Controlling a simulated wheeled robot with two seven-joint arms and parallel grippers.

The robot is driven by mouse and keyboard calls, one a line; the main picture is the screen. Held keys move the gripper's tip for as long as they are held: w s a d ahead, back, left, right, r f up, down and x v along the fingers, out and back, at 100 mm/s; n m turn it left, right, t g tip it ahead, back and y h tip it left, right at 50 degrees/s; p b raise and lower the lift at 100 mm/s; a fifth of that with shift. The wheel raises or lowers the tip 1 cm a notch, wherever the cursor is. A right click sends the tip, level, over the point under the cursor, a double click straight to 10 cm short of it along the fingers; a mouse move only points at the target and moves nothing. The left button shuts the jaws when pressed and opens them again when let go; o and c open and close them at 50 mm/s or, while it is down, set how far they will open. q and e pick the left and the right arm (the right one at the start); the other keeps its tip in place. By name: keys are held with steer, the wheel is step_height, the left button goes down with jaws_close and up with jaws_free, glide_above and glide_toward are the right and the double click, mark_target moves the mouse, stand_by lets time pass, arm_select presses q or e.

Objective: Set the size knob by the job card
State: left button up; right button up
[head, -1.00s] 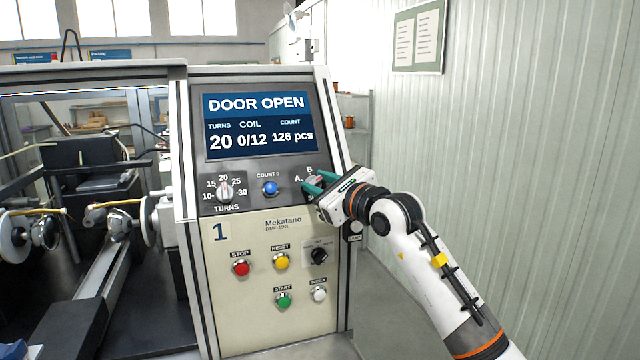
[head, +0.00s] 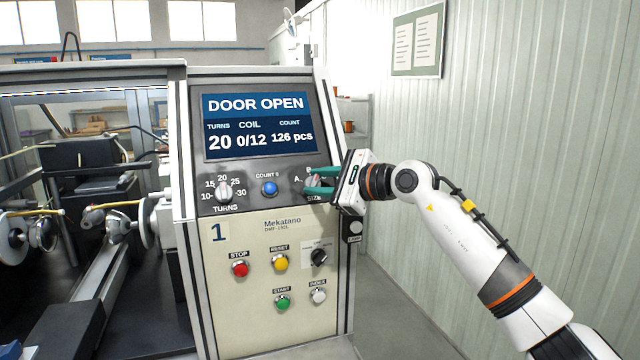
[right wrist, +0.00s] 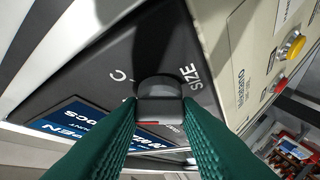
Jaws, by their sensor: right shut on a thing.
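The size knob (right wrist: 160,104) is a dark knob with a red mark at one edge, on the black panel beside the printed word SIZE. In the right wrist view my right gripper (right wrist: 160,115) has its green fingers shut on both sides of it. In the head view the right gripper (head: 318,183) covers most of the knob; the letters A and B show near it. Which letter the knob points to cannot be told. My left gripper is not in view. No job card is clearly identifiable; papers hang on a wall board (head: 417,40), too small to read.
The screen (head: 261,123) reads DOOR OPEN, turns 20, coil 0/12, count 126 pcs. Left of the size knob are a blue button (head: 269,188) and the turns knob (head: 223,192). Below are red (head: 240,269), yellow (head: 280,263), green (head: 283,301) and white (head: 319,295) buttons.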

steer(key=n+g+p, duration=0.2)
steer(key=n, duration=0.1)
steer(key=shift+w+r+n, duration=0.1)
steer(key=shift+r+n, duration=0.2)
steer(key=shift+r, duration=0.1)
steer(key=shift+f+n+g+h+p, duration=0.1)
steer(key=shift+n+g+h+p, duration=0.4)
steer(key=shift+n+g+p, duration=0.6)
steer(key=shift+f, duration=0.1)
steer(key=o, duration=1)
